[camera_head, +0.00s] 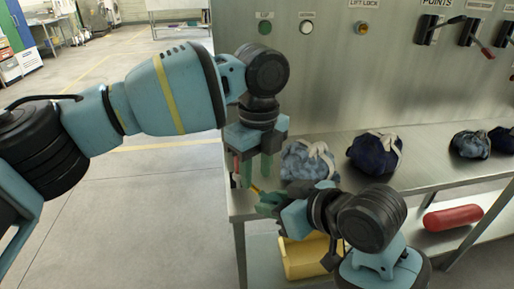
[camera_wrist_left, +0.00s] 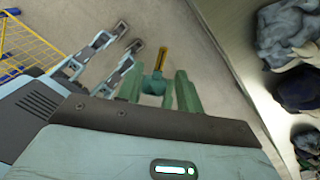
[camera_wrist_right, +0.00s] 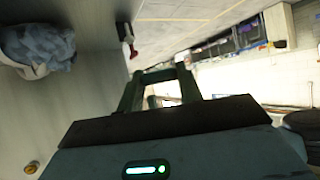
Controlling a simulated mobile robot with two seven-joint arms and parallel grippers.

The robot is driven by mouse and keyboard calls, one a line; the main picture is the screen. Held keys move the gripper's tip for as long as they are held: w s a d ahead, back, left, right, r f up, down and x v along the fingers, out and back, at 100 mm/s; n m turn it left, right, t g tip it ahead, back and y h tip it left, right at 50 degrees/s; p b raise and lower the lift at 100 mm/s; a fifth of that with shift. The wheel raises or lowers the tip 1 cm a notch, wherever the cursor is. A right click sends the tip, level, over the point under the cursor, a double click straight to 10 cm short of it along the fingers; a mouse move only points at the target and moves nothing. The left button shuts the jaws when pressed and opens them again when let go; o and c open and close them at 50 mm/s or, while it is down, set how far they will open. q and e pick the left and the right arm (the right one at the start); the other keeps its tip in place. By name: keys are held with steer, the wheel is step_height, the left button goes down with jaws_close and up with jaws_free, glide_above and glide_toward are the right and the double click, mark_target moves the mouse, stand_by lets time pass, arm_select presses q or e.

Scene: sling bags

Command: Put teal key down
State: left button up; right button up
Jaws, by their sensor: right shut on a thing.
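The teal key (camera_wrist_left: 154,84) has a teal head and a yellow shaft, and shows between the fingers of my left gripper (camera_wrist_left: 158,88) in the left wrist view. Gaps show beside the key, and the left fingers look open. In the head view only a bit of yellow key (camera_head: 256,188) shows, just below the left gripper (camera_head: 256,176) and at the tips of my right gripper (camera_head: 264,200). The right gripper is shut on the key, its grip partly hidden. The right wrist view shows its fingers (camera_wrist_right: 157,88) with a dark piece between them.
A grey metal shelf (camera_head: 335,139) carries a light blue bag (camera_head: 308,163), a navy bag (camera_head: 372,152) and more bags to the right. Below are a yellow bin (camera_head: 303,262) and a red cylinder (camera_head: 453,217). A panel with levers rises behind. Open floor (camera_head: 140,225) lies left.

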mark_target(256, 189)
arm_select(q)
steer(key=shift+f, duration=1.55)
jaws_close()
arm_select(e)
steer(key=o, duration=1.1)
steer(key=shift+r, duration=0.1)
step_height(256, 189, up, 10)
steer(key=shift+f, duration=0.1)
